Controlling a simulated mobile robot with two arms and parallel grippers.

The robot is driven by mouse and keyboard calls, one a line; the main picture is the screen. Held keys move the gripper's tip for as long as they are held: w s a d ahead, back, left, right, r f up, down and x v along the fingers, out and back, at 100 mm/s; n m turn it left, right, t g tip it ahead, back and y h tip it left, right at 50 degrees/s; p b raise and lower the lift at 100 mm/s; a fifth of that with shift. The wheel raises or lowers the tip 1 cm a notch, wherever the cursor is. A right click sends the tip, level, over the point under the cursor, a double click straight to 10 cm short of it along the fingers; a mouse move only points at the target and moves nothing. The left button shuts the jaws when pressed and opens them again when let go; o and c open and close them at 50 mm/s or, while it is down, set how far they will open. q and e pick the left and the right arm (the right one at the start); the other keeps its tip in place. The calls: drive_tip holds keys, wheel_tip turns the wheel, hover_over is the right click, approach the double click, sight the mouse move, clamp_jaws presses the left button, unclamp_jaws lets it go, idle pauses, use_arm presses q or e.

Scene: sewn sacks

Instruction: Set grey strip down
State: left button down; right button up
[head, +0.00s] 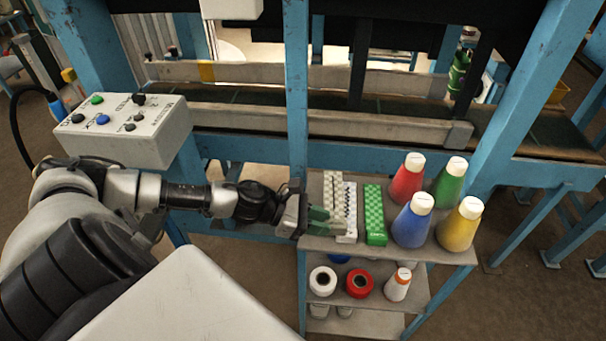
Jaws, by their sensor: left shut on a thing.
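The grey strip (350,209), pale with a grey zigzag pattern, is at the top shelf of a small stand. My left gripper (326,220) reaches in from the left and is shut on its near left part. The fingers hide some of that part, and I cannot tell whether the strip touches the shelf. A beige-white strip (334,187) lies just left of it, partly behind the fingers. A green checkered strip (374,214) lies to its right. My right gripper is not in view.
Red (407,180), green (449,185), blue (412,222) and yellow (460,226) thread cones crowd the right of the top shelf (320,243). Spools stand on the shelf below. A blue post (297,90) rises behind, and a white control box (125,130) is at left.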

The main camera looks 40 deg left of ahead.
use_arm(q)
drive_tip(key=shift+m+g+h, duration=0.3)
drive_tip(key=shift+m+g, duration=0.1)
drive_tip(key=shift+m, duration=0.1)
drive_tip(key=a+b, duration=0.1)
drive_tip(key=a, duration=0.3)
drive_tip(key=shift+w+a+r, duration=0.1)
drive_tip(key=shift+w+a, duration=0.05)
drive_tip(key=shift+a, duration=0.25)
drive_tip(key=shift+f+b, duration=1.6)
drive_tip(key=shift+f, duration=0.9)
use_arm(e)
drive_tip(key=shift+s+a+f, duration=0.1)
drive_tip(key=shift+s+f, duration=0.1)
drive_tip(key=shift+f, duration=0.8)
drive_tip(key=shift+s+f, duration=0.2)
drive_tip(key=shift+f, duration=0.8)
use_arm(q)
drive_tip(key=shift+f+b, duration=0.6)
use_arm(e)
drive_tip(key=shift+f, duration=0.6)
use_arm(q)
drive_tip(key=c, duration=0.8)
unclamp_jaws()
